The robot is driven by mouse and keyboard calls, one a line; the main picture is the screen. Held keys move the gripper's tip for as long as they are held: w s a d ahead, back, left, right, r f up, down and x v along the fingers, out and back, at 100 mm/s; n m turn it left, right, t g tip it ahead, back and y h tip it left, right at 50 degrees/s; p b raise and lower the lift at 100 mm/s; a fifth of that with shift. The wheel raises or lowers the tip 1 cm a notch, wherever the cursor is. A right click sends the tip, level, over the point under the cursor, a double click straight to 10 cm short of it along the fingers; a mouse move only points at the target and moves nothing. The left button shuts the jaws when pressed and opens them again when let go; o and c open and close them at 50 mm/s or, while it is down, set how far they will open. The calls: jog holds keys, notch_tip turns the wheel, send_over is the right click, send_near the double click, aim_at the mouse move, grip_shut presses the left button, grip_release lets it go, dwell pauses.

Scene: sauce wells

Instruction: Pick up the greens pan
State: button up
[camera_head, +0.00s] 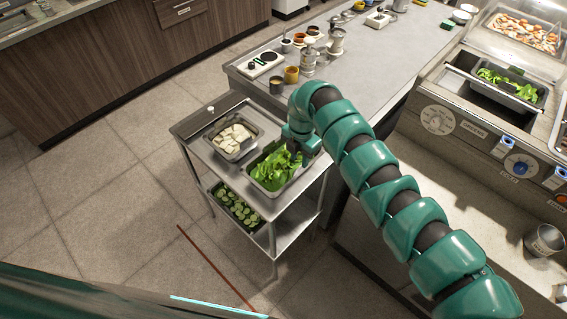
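A greens pan (253,186), a metal pan full of green leaves, sits on the top shelf of a steel cart (207,148). Another pan of greens (540,96) sits in a well of the counter at the upper right. My gripper (297,152) is at the right end of the cart's greens pan, pointing down close to its rim and leaves. The fingertips are mostly hidden by the wrist and the leaves. I cannot tell whether they are apart or touching the pan.
A pan of white pieces (233,137) stands beside the greens pan. A pan of sliced cucumber (237,206) is on the lower shelf. A counter (385,55) with jars and small tools stands behind the cart. The tiled floor (110,190) left of the cart is clear.

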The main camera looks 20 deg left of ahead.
aim_at(299, 168)
jog(key=shift+s+f+p, duration=0.1)
jog(key=shift+f+p, duration=1.25)
jog(key=shift+f, duration=0.95)
jog(key=shift+d+f, duration=0.1)
jog(key=shift+f, duration=0.45)
jog(key=shift+c, duration=0.2)
grip_shut()
